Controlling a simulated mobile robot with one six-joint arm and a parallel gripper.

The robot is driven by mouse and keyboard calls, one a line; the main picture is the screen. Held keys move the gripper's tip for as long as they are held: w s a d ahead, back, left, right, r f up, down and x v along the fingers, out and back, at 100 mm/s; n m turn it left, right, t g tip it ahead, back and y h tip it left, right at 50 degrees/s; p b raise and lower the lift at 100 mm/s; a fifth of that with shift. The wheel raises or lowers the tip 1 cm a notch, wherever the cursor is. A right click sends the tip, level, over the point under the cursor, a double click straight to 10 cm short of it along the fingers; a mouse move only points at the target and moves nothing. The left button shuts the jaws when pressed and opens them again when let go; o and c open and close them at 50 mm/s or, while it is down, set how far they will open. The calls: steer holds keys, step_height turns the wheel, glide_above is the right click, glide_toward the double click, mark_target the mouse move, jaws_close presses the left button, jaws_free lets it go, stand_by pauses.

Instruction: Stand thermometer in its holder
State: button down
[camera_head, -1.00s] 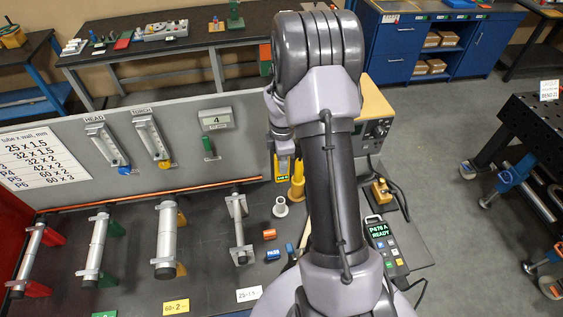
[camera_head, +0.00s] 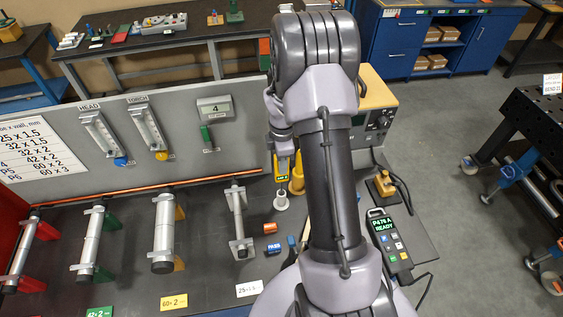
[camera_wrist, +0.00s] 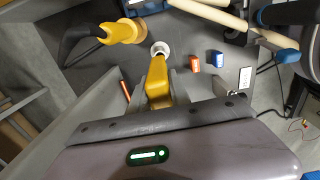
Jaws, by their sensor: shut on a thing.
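The yellow thermometer (camera_head: 282,167), with a small green-lit display, is upright in my gripper (camera_head: 281,152). In the wrist view the thermometer (camera_wrist: 157,78) runs between the fingers of my gripper (camera_wrist: 158,92), which is shut on it. The holder (camera_head: 281,201) is a small pale round cup on a flange, standing on the bench. It sits just below the thermometer's lower end. In the wrist view the holder (camera_wrist: 159,48) is right at the thermometer's far end. I cannot tell whether the probe tip is inside its opening.
An orange block (camera_head: 272,228) and a blue block (camera_head: 273,248) lie in front. A clamped tube (camera_head: 239,222) stands to the left. The grey panel (camera_head: 190,165) rises behind.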

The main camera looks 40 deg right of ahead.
mark_target(282, 178)
steer(key=shift+f+b, duration=1.85)
steer(key=shift+f, duration=0.65)
steer(key=shift+f+b, duration=1.25)
steer(key=shift+f, duration=0.35)
steer(key=c, duration=1.1)
jaws_free()
steer(key=shift+r, duration=0.1)
